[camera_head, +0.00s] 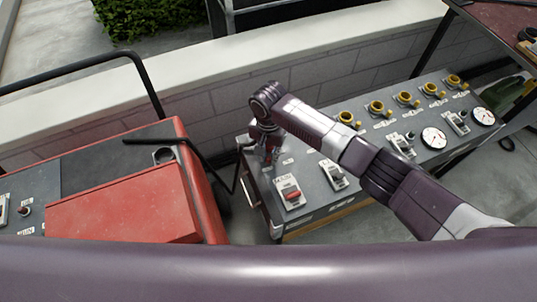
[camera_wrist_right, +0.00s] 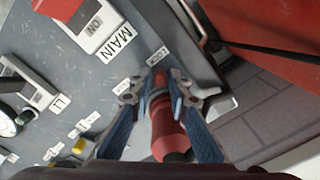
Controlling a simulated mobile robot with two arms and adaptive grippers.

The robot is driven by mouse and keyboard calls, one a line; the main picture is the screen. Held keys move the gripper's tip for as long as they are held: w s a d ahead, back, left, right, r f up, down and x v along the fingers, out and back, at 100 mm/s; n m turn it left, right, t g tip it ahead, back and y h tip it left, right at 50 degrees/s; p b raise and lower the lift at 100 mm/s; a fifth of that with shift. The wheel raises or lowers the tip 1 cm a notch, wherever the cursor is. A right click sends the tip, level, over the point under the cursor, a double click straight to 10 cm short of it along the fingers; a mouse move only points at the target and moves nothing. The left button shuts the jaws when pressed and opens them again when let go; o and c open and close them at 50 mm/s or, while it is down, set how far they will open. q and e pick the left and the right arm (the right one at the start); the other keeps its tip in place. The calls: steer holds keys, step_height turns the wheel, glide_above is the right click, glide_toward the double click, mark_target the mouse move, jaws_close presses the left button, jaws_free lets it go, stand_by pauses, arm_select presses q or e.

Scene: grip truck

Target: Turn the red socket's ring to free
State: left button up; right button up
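The red socket (camera_head: 269,155) sits near the left end of the grey control panel (camera_head: 312,208), mostly hidden under my right gripper (camera_head: 265,138) in the head view. In the right wrist view a red cylindrical body (camera_wrist_right: 168,132) stands between the blue-padded fingers, with a dark end towards the camera. My right gripper (camera_wrist_right: 163,82) has its fingertips close in on both sides of the narrower red part by the panel face, and seems shut on it. The ring's marks are hidden or too small to read. My left gripper is in neither view.
Right of the socket is a red MAIN switch (camera_head: 291,194), also in the wrist view (camera_wrist_right: 95,22). Yellow sockets (camera_head: 377,107) and dials (camera_head: 433,137) lie farther right. A red cabinet (camera_head: 130,205) with a black bar (camera_head: 165,141) stands left of the panel. A low wall (camera_head: 200,100) runs behind.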

steer(key=shift+c, duration=1.3)
jaws_close()
steer(key=shift+d+r+n+p, duration=0.2)
steer(key=shift+d+n+p, duration=0.3)
steer(key=shift+n+p, duration=0.55)
steer(key=shift+w+d+n+p, duration=0.1)
steer(key=shift+d+n+p, duration=0.5)
steer(key=shift+n+p, duration=0.4)
steer(key=n, duration=0.1)
steer(key=d+n, duration=0.1)
steer(key=n, duration=0.1)
steer(key=shift+w+d+f, duration=0.1)
steer(key=shift+w, duration=0.2)
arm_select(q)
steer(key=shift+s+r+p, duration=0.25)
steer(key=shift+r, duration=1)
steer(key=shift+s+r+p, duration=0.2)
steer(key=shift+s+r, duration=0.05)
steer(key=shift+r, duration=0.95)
arm_select(e)
steer(key=shift+w+d+n, duration=0.3)
steer(key=shift+n, duration=0.5)
steer(key=shift+w+d+n, duration=0.25)
steer(key=shift+d+n, duration=0.05)
steer(key=shift+n, duration=0.45)
steer(key=o, duration=0.7)
jaws_free()
